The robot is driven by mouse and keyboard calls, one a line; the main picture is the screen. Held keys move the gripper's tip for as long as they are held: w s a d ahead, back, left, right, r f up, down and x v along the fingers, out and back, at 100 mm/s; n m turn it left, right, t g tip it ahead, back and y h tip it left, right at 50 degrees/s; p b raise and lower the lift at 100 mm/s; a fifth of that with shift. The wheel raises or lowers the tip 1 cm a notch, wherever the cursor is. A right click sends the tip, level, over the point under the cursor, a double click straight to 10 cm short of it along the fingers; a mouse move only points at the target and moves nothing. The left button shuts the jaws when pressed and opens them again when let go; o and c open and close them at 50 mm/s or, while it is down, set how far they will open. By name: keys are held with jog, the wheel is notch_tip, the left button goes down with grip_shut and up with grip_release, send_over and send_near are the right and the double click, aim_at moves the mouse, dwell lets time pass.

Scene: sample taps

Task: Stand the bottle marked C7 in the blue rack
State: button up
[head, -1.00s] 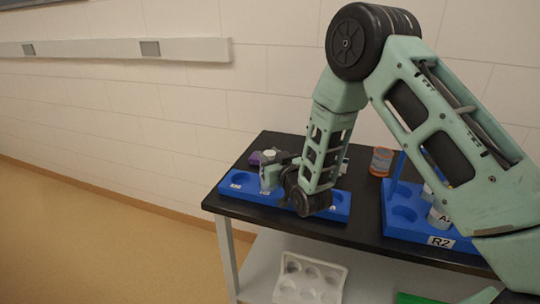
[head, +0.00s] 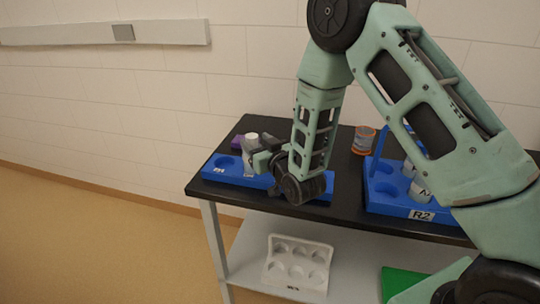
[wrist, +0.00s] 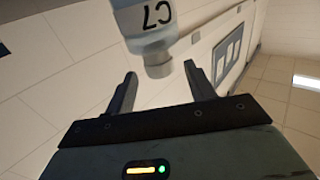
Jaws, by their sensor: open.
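The bottle marked C7 (wrist: 146,25) is pale with a grey cap; in the wrist view it lies beyond my open fingertips, upside down in that picture. In the head view the bottle (head: 251,152) stands upright in the long, low blue rack (head: 213,168), near its left part. Its base looks to be within a recess, partly hidden by the rack's front. My gripper (head: 264,158) is beside it on the right, fingers open. The wrist view shows both open fingers (wrist: 163,85) with nothing between them. My wrist hides the rack's middle.
A blue carrier (head: 383,206) marked R2, with an upright handle and pale bottles, stands right on the black table (head: 345,212). An orange container (head: 363,140) and a purple item (head: 237,142) stand behind. A white holder (head: 270,270) sits on the lower shelf.

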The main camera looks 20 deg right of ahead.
jog(key=s+d+b, duration=0.2)
jog(key=s, duration=0.7)
jog(key=s+a+n+g+y, duration=0.1)
jog(key=s+a+n+g, duration=0.2)
jog(key=s+a+g, duration=0.7)
jog(key=s+r+n+g+h, duration=0.1)
jog(key=s+g, duration=0.3)
jog(key=s, duration=0.6)
jog(key=s+d+r+n+g+h, duration=0.1)
jog(key=s+r+g+h, duration=0.1)
jog(key=s, duration=0.8)
jog(key=shift+r+n+g+h, duration=0.2)
jog(key=shift+n+g+h, duration=0.1)
jog(key=shift+g, duration=0.6)
jog(key=shift+d, duration=0.1)
